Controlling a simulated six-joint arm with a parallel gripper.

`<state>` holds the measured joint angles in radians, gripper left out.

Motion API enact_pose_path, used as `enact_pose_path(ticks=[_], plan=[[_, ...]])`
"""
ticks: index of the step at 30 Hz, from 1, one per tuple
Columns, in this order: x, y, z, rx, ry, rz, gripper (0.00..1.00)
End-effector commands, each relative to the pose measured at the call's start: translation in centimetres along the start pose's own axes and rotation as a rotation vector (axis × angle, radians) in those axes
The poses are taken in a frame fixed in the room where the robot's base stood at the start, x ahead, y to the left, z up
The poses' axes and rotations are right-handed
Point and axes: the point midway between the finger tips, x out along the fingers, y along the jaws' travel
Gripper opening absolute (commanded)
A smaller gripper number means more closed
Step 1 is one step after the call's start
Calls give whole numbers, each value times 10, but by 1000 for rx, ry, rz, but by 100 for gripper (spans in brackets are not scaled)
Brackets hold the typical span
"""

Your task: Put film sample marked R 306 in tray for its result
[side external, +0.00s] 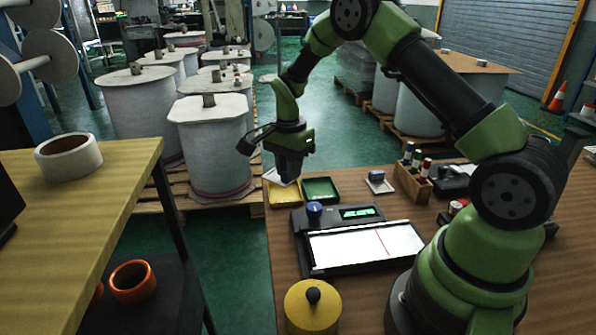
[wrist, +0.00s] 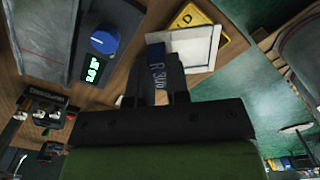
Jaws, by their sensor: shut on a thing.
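My gripper (side external: 289,172) is shut on the dark blue grip of a film sample, which reads R 30 with a last digit hard to make out in the wrist view. The grip (wrist: 157,66) sits between the fingers of my gripper (wrist: 160,82). The sample's pale square film (wrist: 198,48) sticks out to one side; it also shows in the side view (side external: 274,177). The sample is over the yellow tray (side external: 288,196), whose corner, lettered D, shows past the film in the wrist view (wrist: 194,17). A green tray (side external: 321,189) lies to its right. Whether the sample touches the yellow tray is unclear.
A tester with a blue knob (side external: 314,211), a green-lit display (side external: 361,212) and a bright panel (side external: 365,245) stands nearer.

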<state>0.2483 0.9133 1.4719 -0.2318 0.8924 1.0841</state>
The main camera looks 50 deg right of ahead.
Motion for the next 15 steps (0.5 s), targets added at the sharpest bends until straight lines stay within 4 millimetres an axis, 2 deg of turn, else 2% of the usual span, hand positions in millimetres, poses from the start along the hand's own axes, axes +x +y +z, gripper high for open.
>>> enact_pose_path(ticks=[3,7,12,15], plan=[[6,-12,-8,289,-1,-1,0],[10,-20,-15,548,-2,1,0],[14,-26,-19,746,-4,1,0],[16,-28,-20,791,-4,2,0]])
